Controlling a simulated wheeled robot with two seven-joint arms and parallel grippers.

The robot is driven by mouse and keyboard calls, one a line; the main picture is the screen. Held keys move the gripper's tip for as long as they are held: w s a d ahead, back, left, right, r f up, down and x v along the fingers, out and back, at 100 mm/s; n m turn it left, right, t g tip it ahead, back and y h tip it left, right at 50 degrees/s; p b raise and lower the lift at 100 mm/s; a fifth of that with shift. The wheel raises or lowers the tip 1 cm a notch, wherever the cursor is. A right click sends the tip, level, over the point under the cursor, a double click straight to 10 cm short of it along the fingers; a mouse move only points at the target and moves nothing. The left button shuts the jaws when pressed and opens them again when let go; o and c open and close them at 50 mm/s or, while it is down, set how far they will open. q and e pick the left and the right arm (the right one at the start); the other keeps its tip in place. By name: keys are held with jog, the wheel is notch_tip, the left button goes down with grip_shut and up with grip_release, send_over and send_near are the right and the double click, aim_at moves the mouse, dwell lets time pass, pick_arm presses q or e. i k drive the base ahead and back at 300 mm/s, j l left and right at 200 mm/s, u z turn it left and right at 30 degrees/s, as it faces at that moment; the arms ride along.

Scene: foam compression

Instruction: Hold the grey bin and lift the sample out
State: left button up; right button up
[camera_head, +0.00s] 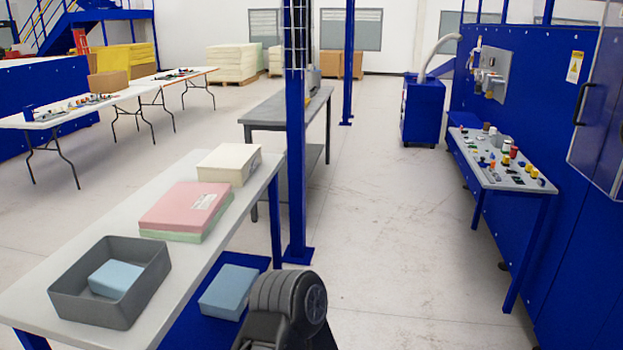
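The grey bin (142,287) stands near the front end of the light grey table on the left. It is open at the top. A light blue foam block (116,278), which looks like the sample, lies inside it on the bin floor. One dark part of my own arm shows at the bottom centre, to the right of the table and apart from the bin. No gripper fingers show. Nothing of mine touches the bin or the block.
On the same table (195,283), pink and green foam slabs (185,207) and a cream block (229,163) stand behind the bin. Another blue block (228,291) lies on the lower blue shelf. A blue post (297,180) rises beside the table.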

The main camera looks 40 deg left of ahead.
aim_at(114, 279)
jog(key=i, duration=2.25)
jog(key=u, duration=4)
jog(key=l, duration=0.05)
